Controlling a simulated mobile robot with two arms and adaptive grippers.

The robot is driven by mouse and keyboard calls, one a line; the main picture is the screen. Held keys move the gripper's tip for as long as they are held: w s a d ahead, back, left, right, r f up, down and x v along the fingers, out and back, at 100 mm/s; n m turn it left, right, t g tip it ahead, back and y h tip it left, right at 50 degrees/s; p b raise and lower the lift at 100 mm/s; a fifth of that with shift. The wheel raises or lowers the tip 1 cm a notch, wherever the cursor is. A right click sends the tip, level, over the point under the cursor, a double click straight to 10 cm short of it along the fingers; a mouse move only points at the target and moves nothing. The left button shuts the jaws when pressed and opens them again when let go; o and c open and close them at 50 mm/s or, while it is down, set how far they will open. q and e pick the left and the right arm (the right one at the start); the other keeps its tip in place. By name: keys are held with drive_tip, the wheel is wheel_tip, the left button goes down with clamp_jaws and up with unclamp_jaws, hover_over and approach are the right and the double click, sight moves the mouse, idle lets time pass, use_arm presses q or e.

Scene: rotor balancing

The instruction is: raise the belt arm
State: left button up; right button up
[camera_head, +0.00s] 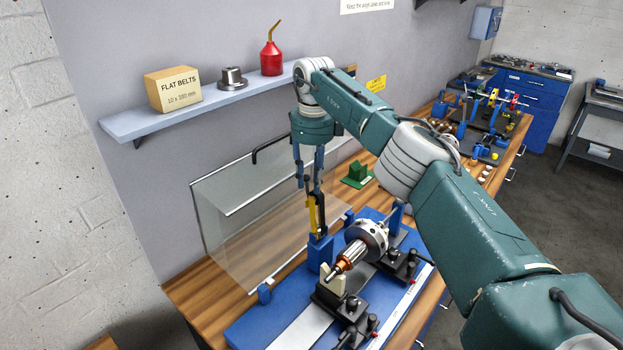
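The balancing machine has a blue base (260,318) on the wooden bench. A rotor with copper windings (350,256) and a round metal disc (368,236) lies across its supports. Behind the rotor, a blue post (320,252) carries an upright yellow and black piece (314,212), which may be the belt arm. My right gripper (310,187) points down at the top of this piece, with its fingers close around or beside it. I cannot tell whether they grip it. My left gripper is out of view.
A clear guard panel (252,215) stands behind the machine, close to my gripper. The wall shelf (200,108) above holds a box of flat belts (173,89), a metal part (232,78) and a red oil can (271,58).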

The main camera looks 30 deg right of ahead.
wheel_tip(320, 180, up, 8)
drive_tip(key=shift+f, duration=0.25)
drive_tip(key=shift+s+d, duration=0.1)
idle(0.4)
drive_tip(key=shift+f, duration=0.15)
